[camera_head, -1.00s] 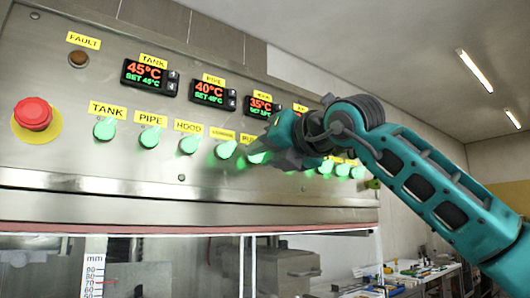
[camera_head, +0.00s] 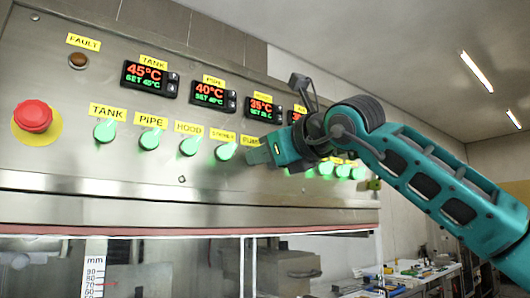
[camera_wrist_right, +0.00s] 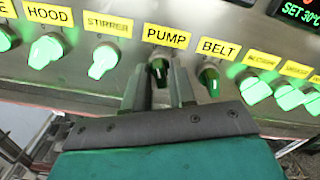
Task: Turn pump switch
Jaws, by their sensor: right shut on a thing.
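The pump switch (camera_wrist_right: 159,69) is a small knob under the yellow PUMP label (camera_wrist_right: 167,37) in the right wrist view. It looks dark grey-green, unlike the bright green knobs to its left. My right gripper (camera_wrist_right: 159,84) has its two fingers on either side of the knob and is shut on it. In the head view my right gripper (camera_head: 258,155) reaches the panel from the right, just below the PUMP label (camera_head: 251,140), and it hides the knob there. My left gripper is not in view.
The stirrer switch (camera_wrist_right: 103,60) and belt switch (camera_wrist_right: 209,79) sit close on either side. More green knobs line the steel panel (camera_head: 120,180). A red emergency button (camera_head: 33,114) is far left. Temperature displays (camera_head: 149,78) are above. A cluttered bench (camera_head: 420,280) stands lower right.

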